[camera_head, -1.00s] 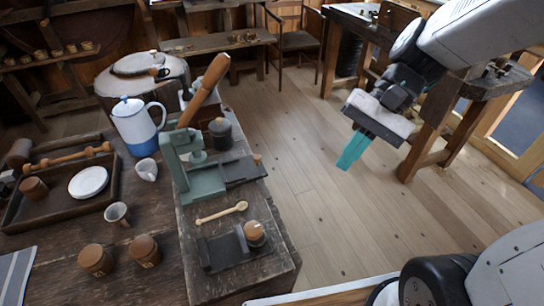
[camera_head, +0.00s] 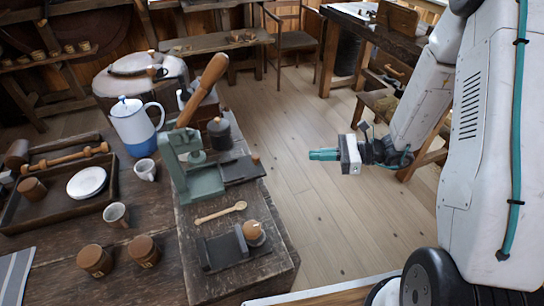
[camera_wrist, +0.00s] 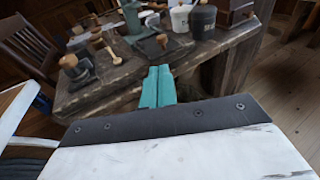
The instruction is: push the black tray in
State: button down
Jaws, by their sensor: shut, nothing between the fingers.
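The black tray (camera_head: 241,170) sticks out to the right from the base of a green press (camera_head: 195,165) with a wooden lever. A small wooden knob is at the tray's outer end. In the wrist view the tray (camera_wrist: 153,48) and the press (camera_wrist: 132,18) show beyond my fingers. My gripper (camera_head: 312,154) has teal fingers, closed together and empty, pointing left toward the tray. It hangs over the floor to the right of the bench, apart from the tray. The closed fingers also fill the middle of the wrist view (camera_wrist: 158,75).
On the bench in front of the press lie a wooden spoon (camera_head: 220,212) and a dark stand (camera_head: 222,250) with a wooden-topped piece (camera_head: 253,233). A dark canister (camera_head: 219,133) stands behind the tray. Floor is clear between bench and gripper.

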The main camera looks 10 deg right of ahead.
jog(key=x, duration=1.4)
jog(key=shift+w, duration=0.15)
jog(key=shift+f, duration=0.1)
